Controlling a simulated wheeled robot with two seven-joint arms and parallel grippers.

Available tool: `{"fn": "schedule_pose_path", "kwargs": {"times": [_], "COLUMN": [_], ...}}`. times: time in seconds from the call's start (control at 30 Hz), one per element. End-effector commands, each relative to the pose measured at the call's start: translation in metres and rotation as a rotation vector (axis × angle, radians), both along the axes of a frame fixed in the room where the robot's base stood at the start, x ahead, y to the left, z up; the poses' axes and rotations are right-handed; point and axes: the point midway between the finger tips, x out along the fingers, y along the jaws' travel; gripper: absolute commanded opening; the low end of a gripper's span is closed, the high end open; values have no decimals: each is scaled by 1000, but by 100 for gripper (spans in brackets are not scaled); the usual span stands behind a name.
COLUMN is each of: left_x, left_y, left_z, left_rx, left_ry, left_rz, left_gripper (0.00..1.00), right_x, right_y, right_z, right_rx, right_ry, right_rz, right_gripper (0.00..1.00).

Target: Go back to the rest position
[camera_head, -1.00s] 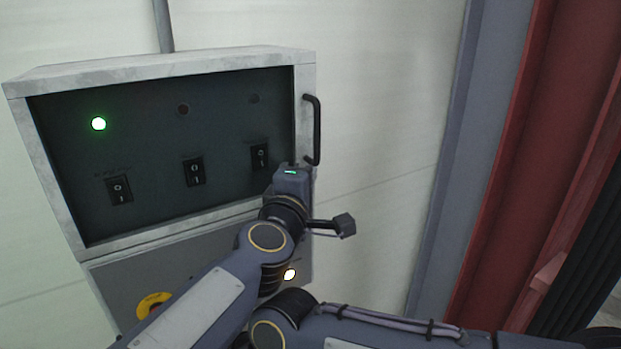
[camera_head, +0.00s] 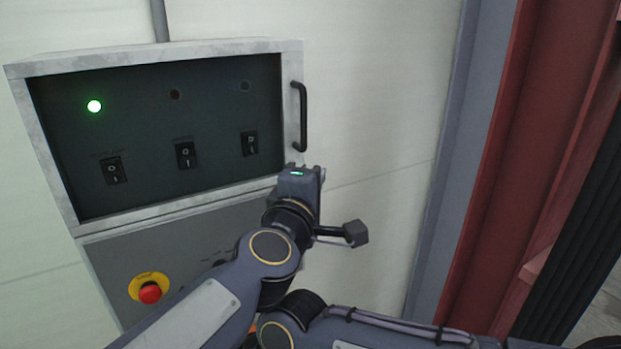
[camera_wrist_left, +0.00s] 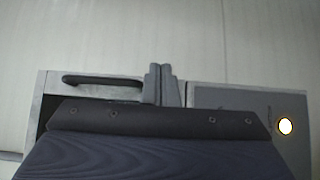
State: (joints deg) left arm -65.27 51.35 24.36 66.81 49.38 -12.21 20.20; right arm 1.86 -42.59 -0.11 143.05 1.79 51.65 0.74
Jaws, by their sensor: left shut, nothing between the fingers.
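My left gripper (camera_head: 312,170) is in front of the grey control cabinet (camera_head: 290,62), just below the lower end of its black handle (camera_head: 301,117). In the left wrist view its two fingers (camera_wrist_left: 161,72) are together with nothing between them. The handle (camera_wrist_left: 102,80) shows to the left of the fingers there, apart from them. The cabinet's dark panel carries three rocker switches, left (camera_head: 114,170), middle (camera_head: 186,155) and right (camera_head: 250,143). The left lamp (camera_head: 94,106) glows green; the other two are dark. My right gripper is not in the head view.
Below the cabinet, a lower grey panel (camera_head: 120,262) carries a red emergency stop button (camera_head: 150,292) on a yellow ring. A red post (camera_head: 500,190) stands at right; the pale wall (camera_head: 385,90) between is clear.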

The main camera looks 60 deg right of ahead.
Motion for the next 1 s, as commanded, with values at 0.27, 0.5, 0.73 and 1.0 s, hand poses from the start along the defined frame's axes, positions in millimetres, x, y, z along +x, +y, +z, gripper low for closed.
{"fn": "schedule_pose_path", "kwargs": {"times": [0.27, 0.5, 0.73, 1.0], "left_x": [-41, -60, -61, 2], "left_y": [26, 37, 38, 94], "left_z": [-1, 0, 0, 19], "left_rx": [-1, 0, 0, 32], "left_ry": [-2, 0, 0, -132], "left_rz": [-2, 0, 0, 38], "left_gripper": [0, 0, 0, 0], "right_x": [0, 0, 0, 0], "right_y": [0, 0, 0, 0], "right_z": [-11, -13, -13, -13], "right_rx": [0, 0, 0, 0], "right_ry": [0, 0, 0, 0], "right_rz": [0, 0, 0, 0], "right_gripper": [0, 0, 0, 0]}}
